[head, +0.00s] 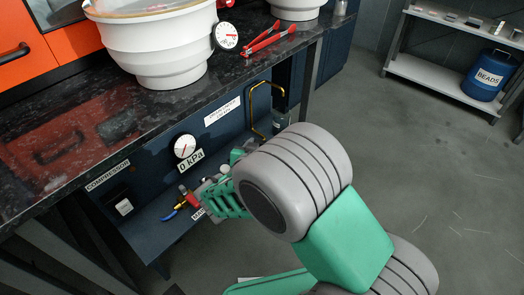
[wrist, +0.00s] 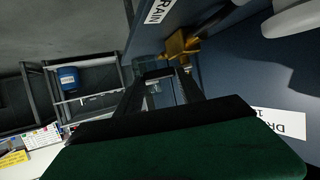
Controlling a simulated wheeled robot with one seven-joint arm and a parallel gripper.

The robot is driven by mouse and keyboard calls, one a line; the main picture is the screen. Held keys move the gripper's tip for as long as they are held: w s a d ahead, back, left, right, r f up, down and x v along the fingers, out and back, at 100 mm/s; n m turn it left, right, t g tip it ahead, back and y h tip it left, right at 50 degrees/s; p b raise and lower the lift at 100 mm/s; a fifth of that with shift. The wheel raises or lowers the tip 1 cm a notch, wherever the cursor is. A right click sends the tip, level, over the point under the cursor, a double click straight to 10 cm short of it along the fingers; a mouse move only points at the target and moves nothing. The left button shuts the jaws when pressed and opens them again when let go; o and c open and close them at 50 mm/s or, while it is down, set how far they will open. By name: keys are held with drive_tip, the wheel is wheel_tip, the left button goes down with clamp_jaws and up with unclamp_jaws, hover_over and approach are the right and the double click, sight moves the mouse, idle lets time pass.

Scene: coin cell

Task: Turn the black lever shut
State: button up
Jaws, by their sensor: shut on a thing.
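My gripper (wrist: 165,76) reaches toward a brass valve fitting (wrist: 181,45) on the blue panel in the wrist view. Its two dark fingers close in on a small dark piece just in front of the brass, which fits the black lever. The lever's outline is hard to tell from the fingers, and its angle cannot be read. In the head view my green gripper is below the bench, largely hidden by my own wrist, and the lever is not visible there.
A gauge (head: 185,146) reading 0 kPa and a bent brass pipe (head: 256,108) are on the panel. The black worktop (head: 150,120) overhangs it, with a white vessel (head: 155,45) and red pliers (head: 268,41) on top. The floor (head: 430,170) at right is clear.

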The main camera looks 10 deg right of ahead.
drive_tip(key=m+g+h+b, duration=0.1)
drive_tip(key=a+m+h+b, duration=0.1)
drive_tip(key=shift+s+a+f+m+g, duration=0.2)
drive_tip(key=shift+f+m+g, duration=0.1)
drive_tip(key=shift+f+g, duration=0.1)
drive_tip(key=shift+s+a+r+m+g+h+b, duration=0.1)
drive_tip(key=shift+a+m+g+h+b, duration=0.2)
drive_tip(key=shift+m+g+h, duration=0.4)
drive_tip(key=shift+a+r+m+g+h+b, duration=0.15)
drive_tip(key=shift+m+g+h+b, duration=0.15)
drive_tip(key=shift+m+g+h, duration=0.35)
drive_tip(key=o, duration=1.4)
drive_tip(key=shift+c, duration=0.2)
drive_tip(key=p+v, duration=0.3)
drive_tip(key=v, duration=0.4)
drive_tip(key=shift+s+a+r, duration=0.1)
drive_tip(key=shift+s+a, duration=0.1)
drive_tip(key=shift+a, duration=0.1)
